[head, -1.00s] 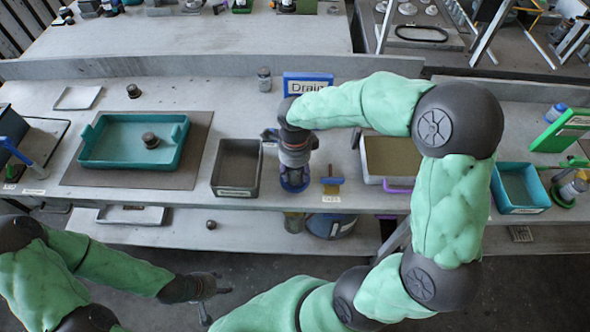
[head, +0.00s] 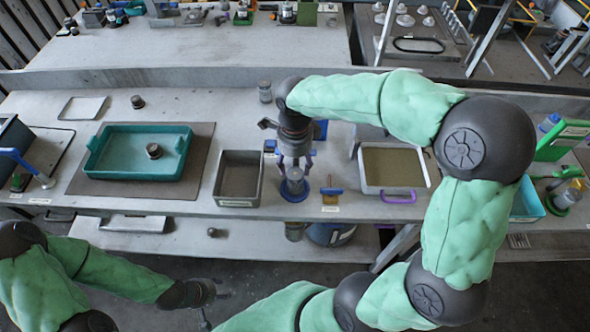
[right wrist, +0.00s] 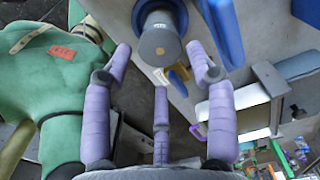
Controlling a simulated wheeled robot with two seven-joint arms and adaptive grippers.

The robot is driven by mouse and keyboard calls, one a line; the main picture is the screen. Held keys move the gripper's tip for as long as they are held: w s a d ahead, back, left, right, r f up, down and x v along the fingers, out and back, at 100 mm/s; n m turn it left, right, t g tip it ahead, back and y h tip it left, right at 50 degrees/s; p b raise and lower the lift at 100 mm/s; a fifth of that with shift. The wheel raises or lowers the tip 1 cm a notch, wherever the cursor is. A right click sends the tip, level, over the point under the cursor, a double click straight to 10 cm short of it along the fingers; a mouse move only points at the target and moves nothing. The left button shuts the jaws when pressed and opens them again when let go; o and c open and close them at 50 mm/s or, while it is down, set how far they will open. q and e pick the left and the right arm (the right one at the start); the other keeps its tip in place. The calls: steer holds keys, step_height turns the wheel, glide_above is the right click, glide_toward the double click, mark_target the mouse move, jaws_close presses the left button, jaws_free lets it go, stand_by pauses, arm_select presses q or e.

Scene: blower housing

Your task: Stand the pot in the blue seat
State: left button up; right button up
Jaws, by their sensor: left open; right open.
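The grey pot (head: 295,181) stands upright in the round blue seat (head: 295,196) near the table's front edge. The right wrist view shows the pot's round top (right wrist: 159,44) from above, with part of the blue seat (right wrist: 180,12) around it. My right gripper (head: 295,166) is open above the pot. Its purple fingers are spread, and the pot shows beyond their tips in the wrist view, apparently clear of them. My left gripper (head: 214,288) is open and empty, low at the front, away from the table. The pot's underside is hidden in the seat.
A grey bin (head: 217,187) stands left of the seat. A blue-handled tool (head: 331,192) and a shallow tray with a purple handle (head: 365,184) stand right. A teal tray (head: 95,162) holds a dark knob. A small jar (head: 264,91) stands behind.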

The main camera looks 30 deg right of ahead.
steer(key=shift+r, duration=1.5)
